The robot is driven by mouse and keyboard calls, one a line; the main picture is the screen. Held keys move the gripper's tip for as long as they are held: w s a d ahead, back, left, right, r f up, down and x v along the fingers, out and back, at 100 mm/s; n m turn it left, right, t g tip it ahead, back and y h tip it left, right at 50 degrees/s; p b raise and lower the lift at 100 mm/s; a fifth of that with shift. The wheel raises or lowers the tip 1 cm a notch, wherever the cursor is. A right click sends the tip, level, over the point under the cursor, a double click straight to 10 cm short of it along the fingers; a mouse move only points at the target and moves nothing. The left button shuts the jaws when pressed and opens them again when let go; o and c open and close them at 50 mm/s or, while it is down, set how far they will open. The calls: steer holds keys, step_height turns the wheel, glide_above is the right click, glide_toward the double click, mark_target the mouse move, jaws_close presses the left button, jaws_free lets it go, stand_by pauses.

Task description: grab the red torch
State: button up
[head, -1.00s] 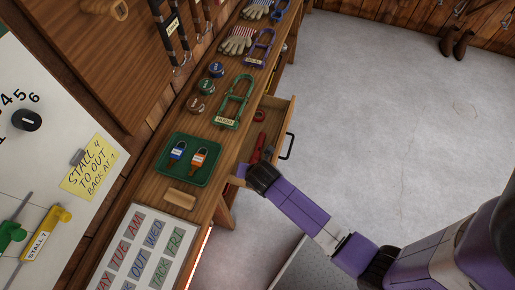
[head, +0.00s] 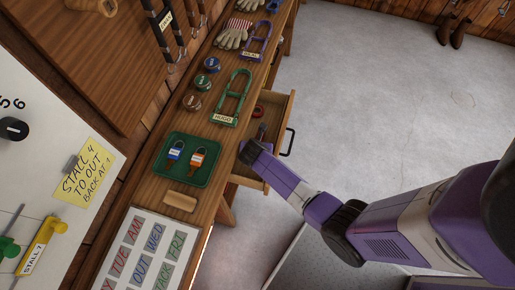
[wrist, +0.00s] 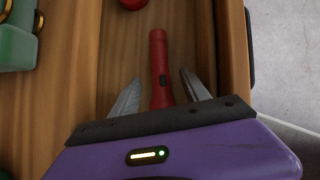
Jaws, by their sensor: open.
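The red torch (wrist: 159,62) lies lengthwise in an open wooden drawer (head: 280,108), with a dark switch on its side. In the head view my gripper hides most or all of it. My gripper (wrist: 160,76) is open, with one grey finger on each side of the torch's near part. In the wrist view there are gaps between the fingers and the torch, and I cannot tell how far above it they are. In the head view my gripper (head: 249,150) is over the drawer.
A red round item (wrist: 132,3) lies farther in the drawer. The drawer's side wall (wrist: 234,60) runs close on the right. On the bench are a green tray (head: 191,176) with padlocks and a green bridle-like frame (head: 239,90).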

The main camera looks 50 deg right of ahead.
steer(key=shift+x, duration=0.8)
jaws_close()
